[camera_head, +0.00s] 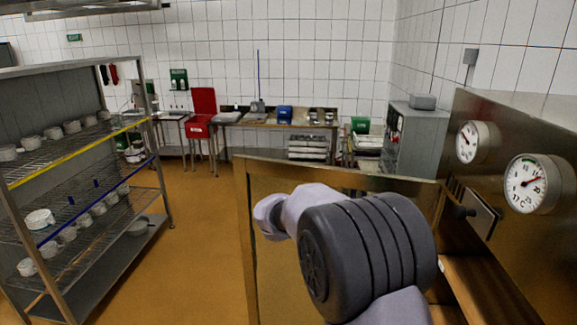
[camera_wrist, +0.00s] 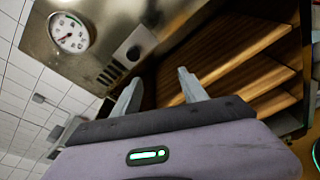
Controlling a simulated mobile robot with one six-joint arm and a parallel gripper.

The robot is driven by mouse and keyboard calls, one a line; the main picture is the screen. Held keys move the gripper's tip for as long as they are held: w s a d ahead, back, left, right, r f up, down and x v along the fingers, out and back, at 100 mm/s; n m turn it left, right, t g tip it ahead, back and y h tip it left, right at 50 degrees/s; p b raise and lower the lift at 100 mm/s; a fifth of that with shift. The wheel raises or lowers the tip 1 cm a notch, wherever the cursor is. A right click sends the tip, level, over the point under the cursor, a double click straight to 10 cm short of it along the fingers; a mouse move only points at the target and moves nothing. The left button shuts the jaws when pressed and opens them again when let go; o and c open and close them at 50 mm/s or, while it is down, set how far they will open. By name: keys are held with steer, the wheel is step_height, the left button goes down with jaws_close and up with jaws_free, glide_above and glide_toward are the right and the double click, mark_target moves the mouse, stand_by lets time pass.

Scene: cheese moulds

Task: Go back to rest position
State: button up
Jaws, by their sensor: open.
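My gripper (camera_wrist: 158,88) shows in the wrist view with its two fingers apart and nothing between them. It faces the steel cabinet (camera_wrist: 185,25), whose open front shows wooden shelves (camera_wrist: 225,55). The fingertips overlap the cabinet's opening in the picture; I cannot tell how close they are. In the head view, my arm fills the lower middle, and the gripper itself cannot be made out there.
The cabinet (camera_head: 550,235) stands at the right with two round dials. A steel-framed panel (camera_head: 250,235), apparently its open door, stands behind my arm. A rack (camera_head: 160,185) with several white moulds stands at the left. Orange floor (camera_head: 205,255) is clear between.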

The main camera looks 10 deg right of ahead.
steer(key=s+a+f+m+y+b, duration=0.1)
steer(key=s+f+m+y+b, duration=0.45)
steer(key=s+f+b, duration=0.85)
steer(key=s+a+f+m+t+y+b, duration=0.4)
steer(key=a+f+y+b, duration=0.2)
steer(key=a+f, duration=0.2)
steer(key=s+a+f+m+t+y+b, duration=0.4)
steer(key=a+f, duration=0.5)
steer(key=f, duration=0.3)
steer(key=s+m+y+b, duration=0.1)
steer(key=y+b, duration=0.1)
steer(key=b, duration=0.1)
steer(key=shift+s+a+f, duration=0.2)
steer(key=shift+s+f, duration=0.05)
steer(key=shift+f, duration=0.05)
